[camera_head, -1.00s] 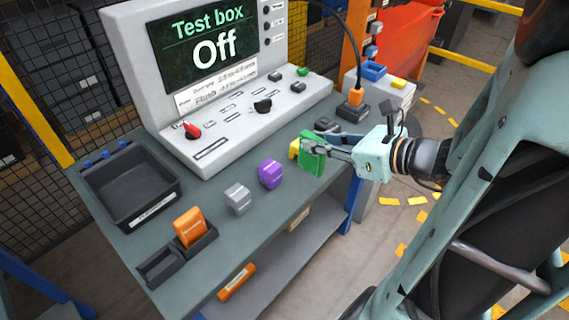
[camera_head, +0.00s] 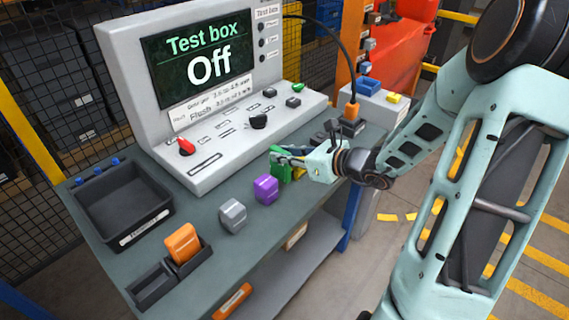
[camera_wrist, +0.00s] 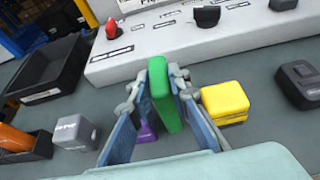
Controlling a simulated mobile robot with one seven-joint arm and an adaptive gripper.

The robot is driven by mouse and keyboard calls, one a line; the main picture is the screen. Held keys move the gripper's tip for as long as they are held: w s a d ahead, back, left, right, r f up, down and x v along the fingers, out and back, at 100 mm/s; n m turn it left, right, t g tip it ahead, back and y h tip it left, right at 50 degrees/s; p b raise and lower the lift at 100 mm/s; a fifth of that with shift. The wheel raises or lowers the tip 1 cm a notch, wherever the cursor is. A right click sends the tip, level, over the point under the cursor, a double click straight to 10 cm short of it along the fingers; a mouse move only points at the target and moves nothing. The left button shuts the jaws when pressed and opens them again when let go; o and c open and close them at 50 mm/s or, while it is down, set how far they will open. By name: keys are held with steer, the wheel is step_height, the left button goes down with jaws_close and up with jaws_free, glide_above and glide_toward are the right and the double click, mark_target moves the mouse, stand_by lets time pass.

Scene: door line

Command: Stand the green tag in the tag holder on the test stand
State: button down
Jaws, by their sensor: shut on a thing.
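My gripper (camera_head: 288,161) is shut on the green tag (camera_head: 276,171), over the bench in front of the test box. In the wrist view the green tag (camera_wrist: 158,85) stands upright between the two blue fingers. The dark tag holder (camera_head: 147,290) is at the bench's front left corner, well to the left of my gripper. An orange tag (camera_head: 182,243) stands in its right slot, and its left slot is empty. In the wrist view only part of the holder (camera_wrist: 42,147) shows at the left edge.
A grey tag (camera_head: 232,215) and a purple tag (camera_head: 265,189) stand between my gripper and the holder. A yellow tag (camera_wrist: 226,102) stands just right of my fingers. A black tray (camera_head: 122,210) lies behind the holder. The test box (camera_head: 210,70) reads Off.

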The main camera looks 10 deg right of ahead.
mark_target(280, 165)
steer(key=shift+f, duration=1.4)
steer(key=shift+f+b, duration=0.2)
steer(key=shift+b, duration=0.15)
steer(key=c, duration=1.8)
jaws_free()
